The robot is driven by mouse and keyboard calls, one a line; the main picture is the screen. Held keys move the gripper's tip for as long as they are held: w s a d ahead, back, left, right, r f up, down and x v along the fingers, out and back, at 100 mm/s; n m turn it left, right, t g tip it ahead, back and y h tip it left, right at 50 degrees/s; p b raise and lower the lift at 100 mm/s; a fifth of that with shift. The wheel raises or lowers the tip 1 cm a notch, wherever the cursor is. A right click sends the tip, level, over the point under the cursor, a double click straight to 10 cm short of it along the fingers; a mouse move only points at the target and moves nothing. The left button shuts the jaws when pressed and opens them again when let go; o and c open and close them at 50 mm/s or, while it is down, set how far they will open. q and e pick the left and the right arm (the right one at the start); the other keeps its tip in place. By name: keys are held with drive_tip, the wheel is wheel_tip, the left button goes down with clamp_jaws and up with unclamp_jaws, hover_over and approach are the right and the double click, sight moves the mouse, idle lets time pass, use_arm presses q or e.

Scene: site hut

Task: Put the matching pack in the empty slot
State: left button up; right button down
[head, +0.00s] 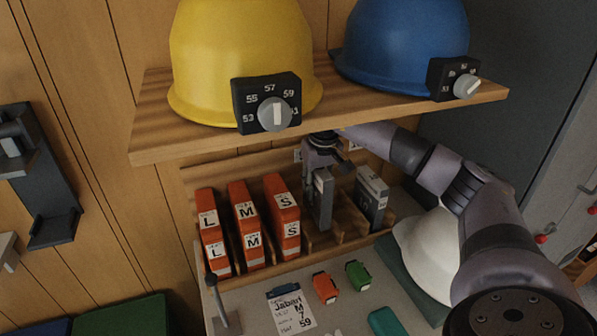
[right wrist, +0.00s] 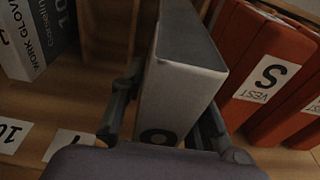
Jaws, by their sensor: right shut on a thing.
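My right gripper (head: 322,172) is shut on a grey pack (head: 321,205), reaching in under the upper shelf. In the right wrist view the fingers (right wrist: 165,125) flank this pack (right wrist: 184,85); only part of its label shows. The pack is upright at the rack; I cannot tell whether its foot rests on the rack. A second grey pack (head: 371,198), marked work gloves 10 in the right wrist view (right wrist: 38,38), stands to the right. A bare slot (head: 346,228) lies between the two. My left gripper is not in view.
Orange vest packs marked L (head: 212,235), M (head: 246,225) and S (head: 282,218) fill the rack's left. A yellow helmet (head: 240,60) and blue helmet (head: 400,45) with dials sit on the shelf (head: 190,142) above. A white helmet (head: 428,250) and a card (head: 290,310) lie below.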

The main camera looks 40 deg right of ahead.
sight(315, 204)
drive_tip(key=shift+w+f, duration=0.15)
drive_tip(key=shift+w, duration=0.3)
drive_tip(key=shift+s+f+b, duration=0.5)
drive_tip(key=shift+f+b, duration=0.2)
drive_tip(key=shift+b, duration=0.2)
drive_tip(key=f+b, duration=0.3)
drive_tip(key=f, duration=0.1)
drive_tip(key=shift+w, duration=0.25)
use_arm(q)
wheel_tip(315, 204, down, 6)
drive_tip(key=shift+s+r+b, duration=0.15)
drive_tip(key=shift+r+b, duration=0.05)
drive_tip(key=shift+b, duration=0.2)
use_arm(e)
drive_tip(key=shift+s+f, duration=0.1)
drive_tip(key=shift+f, duration=0.35)
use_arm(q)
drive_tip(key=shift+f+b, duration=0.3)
use_arm(e)
drive_tip(key=shift+f, duration=0.55)
drive_tip(key=c, duration=1.2)
unclamp_jaws()
drive_tip(key=shift+o, duration=0.2)
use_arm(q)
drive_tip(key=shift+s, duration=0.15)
